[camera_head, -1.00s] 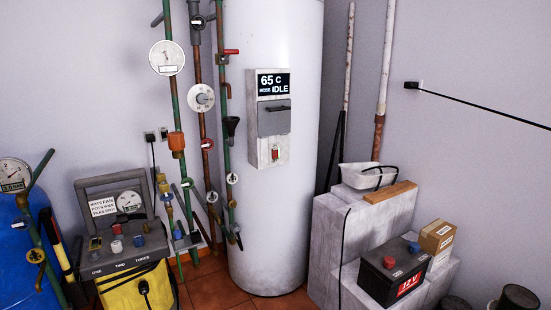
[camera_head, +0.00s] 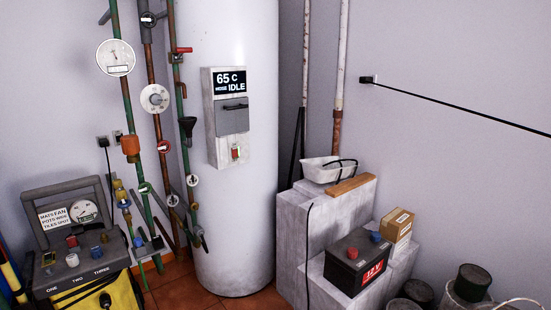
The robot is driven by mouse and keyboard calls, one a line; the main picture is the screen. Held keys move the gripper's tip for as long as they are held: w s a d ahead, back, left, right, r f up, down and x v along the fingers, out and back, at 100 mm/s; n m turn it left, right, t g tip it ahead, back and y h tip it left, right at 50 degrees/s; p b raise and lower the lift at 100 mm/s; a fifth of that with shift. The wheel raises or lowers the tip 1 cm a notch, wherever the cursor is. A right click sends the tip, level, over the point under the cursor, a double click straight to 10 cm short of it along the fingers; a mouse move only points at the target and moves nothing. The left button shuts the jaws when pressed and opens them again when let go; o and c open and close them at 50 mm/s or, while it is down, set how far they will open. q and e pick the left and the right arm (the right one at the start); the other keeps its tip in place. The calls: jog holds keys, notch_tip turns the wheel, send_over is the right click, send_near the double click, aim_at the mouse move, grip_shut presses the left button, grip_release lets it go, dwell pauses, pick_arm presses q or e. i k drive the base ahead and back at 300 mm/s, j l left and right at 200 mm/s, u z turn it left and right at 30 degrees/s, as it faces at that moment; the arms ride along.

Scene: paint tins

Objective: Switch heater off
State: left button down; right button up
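The heater (camera_head: 235,240) is a tall white cylinder standing on the tiled floor. On its front is a grey control box (camera_head: 211,110). The box's dark display (camera_head: 230,82) reads "65 C" and "MODE IDLE". Below it is a grey panel (camera_head: 232,122) with a dark handle along its top. Under the panel is a small switch (camera_head: 236,152) with red on it; its position is too small to tell. Neither of my grippers is in view.
Pipes with gauges and valves (camera_head: 156,98) run left of the heater. A grey unit (camera_head: 75,262) with knobs stands at the lower left. White blocks (camera_head: 318,220) at right carry a tray (camera_head: 322,172) and a 12 V battery (camera_head: 357,262).

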aim_at(234, 150)
jog(key=i+j+z, duration=0.15)
jog(key=z, duration=0.2)
jog(key=i+j+z, duration=0.15)
jog(key=j+z, duration=0.55)
jog(key=i+j+z, duration=0.1)
jog(key=j+z, duration=0.25)
jog(key=i+j+z, duration=0.1)
jog(key=j, duration=1.55)
